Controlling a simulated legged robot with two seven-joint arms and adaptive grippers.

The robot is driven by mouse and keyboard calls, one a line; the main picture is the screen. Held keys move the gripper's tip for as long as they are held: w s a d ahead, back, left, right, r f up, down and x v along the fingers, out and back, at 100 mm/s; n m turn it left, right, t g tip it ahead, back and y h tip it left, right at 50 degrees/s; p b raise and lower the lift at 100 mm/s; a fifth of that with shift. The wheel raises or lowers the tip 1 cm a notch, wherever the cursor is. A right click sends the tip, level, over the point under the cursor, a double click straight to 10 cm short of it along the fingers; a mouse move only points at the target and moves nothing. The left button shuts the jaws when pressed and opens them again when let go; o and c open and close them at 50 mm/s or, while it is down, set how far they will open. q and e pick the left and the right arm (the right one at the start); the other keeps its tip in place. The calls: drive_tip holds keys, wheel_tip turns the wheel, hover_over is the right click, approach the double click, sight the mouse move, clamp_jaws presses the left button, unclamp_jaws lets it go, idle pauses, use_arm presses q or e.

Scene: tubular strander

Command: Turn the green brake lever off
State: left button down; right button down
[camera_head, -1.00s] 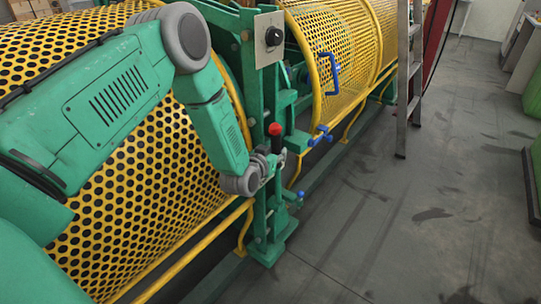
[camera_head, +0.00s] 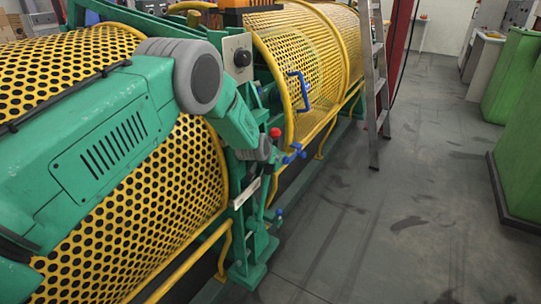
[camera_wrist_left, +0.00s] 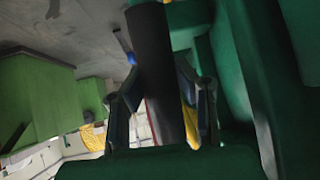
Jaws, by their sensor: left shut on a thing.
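The brake lever shows in the head view as a red knob (camera_head: 275,133) beside the green machine post (camera_head: 246,225). My left gripper (camera_head: 269,155) is at the lever just below the knob, and my grey wrist hides most of the shaft. In the left wrist view the dark lever shaft (camera_wrist_left: 150,50) passes between the two fingers of my left gripper (camera_wrist_left: 158,85), which are shut on it. The exact finger contact is dark there. My right gripper is not in view.
A yellow perforated guard (camera_head: 180,170) lies behind my left arm. A control plate with a black knob (camera_head: 242,58) stands above the lever. A blue handle (camera_head: 299,90) and a ladder (camera_head: 377,90) are farther along.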

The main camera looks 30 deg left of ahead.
use_arm(q)
drive_tip(key=shift+w+r, duration=0.2)
drive_tip(key=c, duration=1.6)
unclamp_jaws()
drive_tip(key=shift+d, duration=0.1)
drive_tip(key=o, duration=0.4)
drive_tip(key=shift+w+f, duration=0.1)
drive_tip(key=shift+f, duration=0.05)
drive_tip(key=shift+w+f, duration=0.1)
drive_tip(key=shift+f, duration=0.05)
drive_tip(key=v, duration=1.2)
drive_tip(key=shift+f, duration=0.1)
